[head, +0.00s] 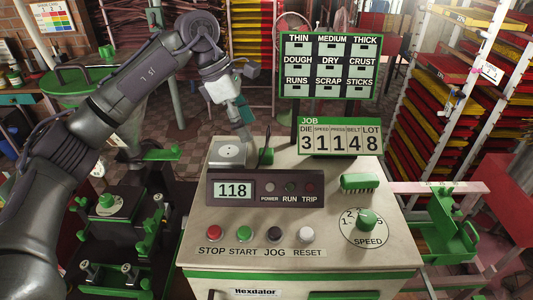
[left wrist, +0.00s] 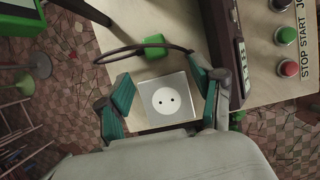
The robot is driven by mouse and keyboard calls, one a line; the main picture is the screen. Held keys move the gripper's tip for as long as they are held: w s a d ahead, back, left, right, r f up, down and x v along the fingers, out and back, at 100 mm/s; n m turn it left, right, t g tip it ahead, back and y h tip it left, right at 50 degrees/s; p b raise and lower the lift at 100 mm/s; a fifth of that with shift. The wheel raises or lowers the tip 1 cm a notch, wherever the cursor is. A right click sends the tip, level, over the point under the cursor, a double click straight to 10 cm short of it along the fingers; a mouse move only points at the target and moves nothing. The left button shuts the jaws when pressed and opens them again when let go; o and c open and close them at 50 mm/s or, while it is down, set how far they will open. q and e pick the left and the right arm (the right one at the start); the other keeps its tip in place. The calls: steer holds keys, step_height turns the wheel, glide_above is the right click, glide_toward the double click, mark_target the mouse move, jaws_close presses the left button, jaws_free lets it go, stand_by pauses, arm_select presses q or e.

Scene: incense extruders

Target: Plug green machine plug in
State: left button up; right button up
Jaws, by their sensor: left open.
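The socket (head: 230,153) is a pale square plate on top of the machine, behind the display box. In the left wrist view the socket (left wrist: 167,101) shows a round white face with two holes, and nothing is in it. The green plug (left wrist: 155,44) lies on the panel just beyond the socket, its dark cable (left wrist: 122,51) curving around it. In the head view the plug (head: 265,157) is small, just right of the socket. My left gripper (head: 243,115) is above the socket. Its teal fingers (left wrist: 166,98) are spread either side of the socket plate, with nothing between them. My right gripper is out of view.
The display box (head: 237,190) reading 118 stands close in front of the socket. The job sign (head: 340,137) and a green brush (head: 360,181) are to the right. Coloured buttons (head: 244,234) and the speed knob (head: 367,219) line the front.

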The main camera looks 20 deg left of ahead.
mark_target(264, 151)
arm_select(q)
steer(key=x, duration=0.2)
steer(key=shift+d+f, duration=0.2)
steer(key=shift+f, duration=0.15)
steer(key=shift+d+f, duration=0.2)
steer(key=shift+f, duration=0.3)
steer(key=shift+w+p, duration=0.1)
steer(key=shift+p, duration=0.3)
steer(key=x, duration=0.1)
steer(key=p+x, duration=0.1)
steer(key=x, duration=0.1)
steer(key=p+x, duration=0.1)
steer(key=shift+w+d+f, duration=0.2)
steer(key=shift+w+d, duration=0.15)
steer(key=shift+w, duration=0.05)
steer(key=shift+f, duration=0.25)
